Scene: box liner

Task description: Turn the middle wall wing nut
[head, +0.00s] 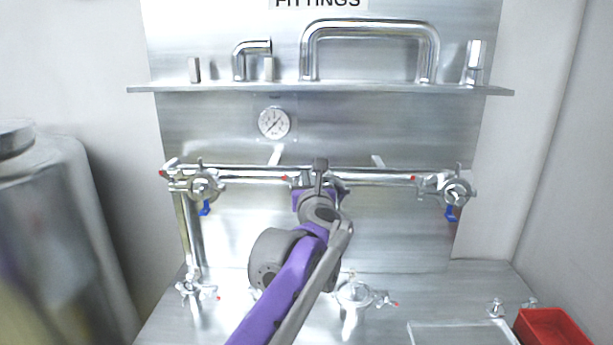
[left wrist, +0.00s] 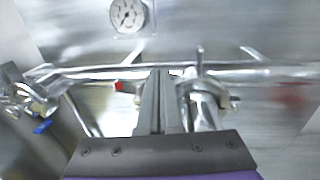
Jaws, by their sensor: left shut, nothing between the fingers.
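The middle wall clamp (head: 340,186) sits on the horizontal steel pipe (head: 245,174), mostly hidden behind my left arm in the head view. Its red tip (head: 284,178) shows just left of my gripper. In the left wrist view the clamp (left wrist: 205,108) is just right of the fingers, with an upright prong (left wrist: 199,62); the red tip (left wrist: 119,86) is to their left. I cannot clearly make out the wing nut's shape. My left gripper (head: 319,165) is shut and empty in front of the clamp; its fingers (left wrist: 163,100) are together. I cannot tell whether they touch it. My right gripper is out of view.
Side clamps with blue-handled valves (head: 204,208) (head: 451,212) flank the middle on the same pipe. A gauge (head: 273,123) and a shelf (head: 370,88) with fittings are above. Lower clamps (head: 190,288) (head: 355,294), a tray (head: 462,332) and a red bin (head: 553,328) are below.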

